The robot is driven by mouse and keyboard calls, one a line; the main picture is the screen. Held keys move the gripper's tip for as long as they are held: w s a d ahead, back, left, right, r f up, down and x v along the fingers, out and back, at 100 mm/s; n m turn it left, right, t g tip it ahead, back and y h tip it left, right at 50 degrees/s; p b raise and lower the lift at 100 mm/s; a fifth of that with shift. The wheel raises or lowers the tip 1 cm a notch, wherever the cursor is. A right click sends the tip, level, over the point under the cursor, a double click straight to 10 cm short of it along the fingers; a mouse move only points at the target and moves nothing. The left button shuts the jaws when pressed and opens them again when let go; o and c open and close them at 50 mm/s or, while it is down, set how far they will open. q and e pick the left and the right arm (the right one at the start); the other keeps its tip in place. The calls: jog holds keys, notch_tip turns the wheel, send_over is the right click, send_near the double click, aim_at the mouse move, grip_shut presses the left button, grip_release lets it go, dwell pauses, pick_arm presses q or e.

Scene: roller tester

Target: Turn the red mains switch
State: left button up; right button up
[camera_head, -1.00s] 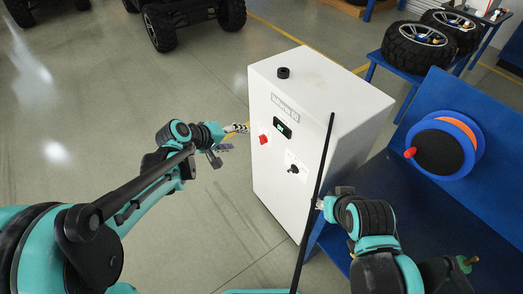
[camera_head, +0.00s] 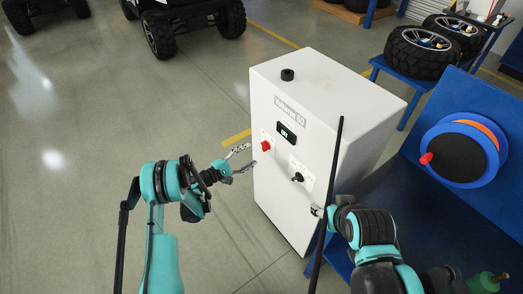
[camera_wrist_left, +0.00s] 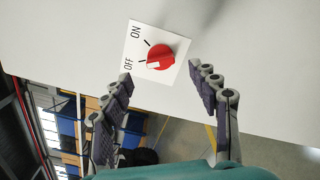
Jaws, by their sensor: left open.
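The red mains switch (camera_head: 265,146) is on the front of the white cabinet (camera_head: 276,195). In the left wrist view the red knob (camera_wrist_left: 161,57) sits on a white plate marked ON and OFF, and its white mark lies nearest the OFF line. My left gripper (camera_head: 250,157) is open and empty, just left of the switch. In the left wrist view its two fingers (camera_wrist_left: 161,74) are spread on either side of the knob's line, apart from it. My right gripper (camera_head: 320,212) is by the cabinet's lower right front; its fingers are too small to tell.
A black knob (camera_head: 297,177) and a small lit display (camera_head: 287,132) share the cabinet front. A thin black bar crosses before the cabinet's right side. A blue bench with a hose reel (camera_head: 458,158) stands at right. The floor (camera_head: 85,190) at left is clear.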

aim_at(263, 149)
pick_arm(q)
jog(key=b+x, duration=0.1)
jog(key=x, duration=0.4)
jog(key=shift+w+d+f+b, duration=0.1)
jog(key=shift+w+d+b, duration=0.05)
jog(key=shift+d+b, duration=0.2)
jog(key=shift+w+d, duration=0.45)
jog(key=shift+d, duration=0.05)
jog(key=c, duration=1.2)
